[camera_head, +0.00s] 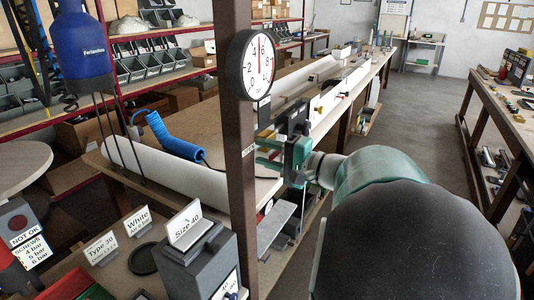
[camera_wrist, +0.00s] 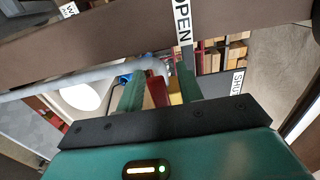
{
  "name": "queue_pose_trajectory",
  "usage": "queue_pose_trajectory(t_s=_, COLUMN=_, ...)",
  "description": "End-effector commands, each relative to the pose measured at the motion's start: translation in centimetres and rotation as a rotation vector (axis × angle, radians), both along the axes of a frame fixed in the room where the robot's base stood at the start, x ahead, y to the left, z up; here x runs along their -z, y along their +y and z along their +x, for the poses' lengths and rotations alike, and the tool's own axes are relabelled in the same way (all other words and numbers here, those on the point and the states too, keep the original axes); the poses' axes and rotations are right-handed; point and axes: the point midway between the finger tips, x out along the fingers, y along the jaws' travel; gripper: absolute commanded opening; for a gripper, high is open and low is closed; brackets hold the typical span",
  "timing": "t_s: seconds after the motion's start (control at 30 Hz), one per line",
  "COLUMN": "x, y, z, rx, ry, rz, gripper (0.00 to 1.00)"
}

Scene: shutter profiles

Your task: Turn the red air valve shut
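My gripper (camera_head: 268,154) reaches out beside the brown post in the camera_head view, its green fingers apart. In the camera_wrist view the fingers of my gripper (camera_wrist: 160,88) also stand apart. A dark red piece (camera_wrist: 157,90), seemingly the air valve's handle, shows between them, nearer the left finger; I cannot tell whether it is touched. A yellow piece (camera_wrist: 175,92) is beside it. A white OPEN label (camera_wrist: 182,22) is above, and a SHUT label (camera_wrist: 237,82), partly cut off by my gripper, is to the right. The valve is not clear in the camera_head view.
A brown post (camera_head: 236,130) bears a round pressure gauge (camera_head: 257,65) close to my gripper. A grey pipe (camera_wrist: 90,75) runs left of the fingers. A long bench (camera_head: 205,190) with a blue coiled hose (camera_head: 172,138) stands behind. The aisle floor (camera_head: 415,115) at right is clear.

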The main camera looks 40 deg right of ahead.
Motion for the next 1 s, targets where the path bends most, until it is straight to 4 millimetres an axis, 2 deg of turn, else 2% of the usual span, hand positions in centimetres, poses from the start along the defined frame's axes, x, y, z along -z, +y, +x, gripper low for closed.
queue_pose_trajectory(t_s=0.07, x=0.0, y=0.0, z=0.0, rx=0.000, ry=0.000, rz=0.000, gripper=0.36)
queue_pose_trajectory(t_s=0.27, x=0.0, y=0.0, z=-0.1, rx=0.000, ry=0.000, rz=0.000, gripper=0.00)
queue_pose_trajectory(t_s=0.67, x=-0.1, y=0.0, z=-0.1, rx=0.000, ry=0.007, rz=0.020, gripper=0.00)
queue_pose_trajectory(t_s=1.0, x=-1.1, y=-0.1, z=0.0, rx=-0.001, ry=0.063, rz=0.178, gripper=0.00)
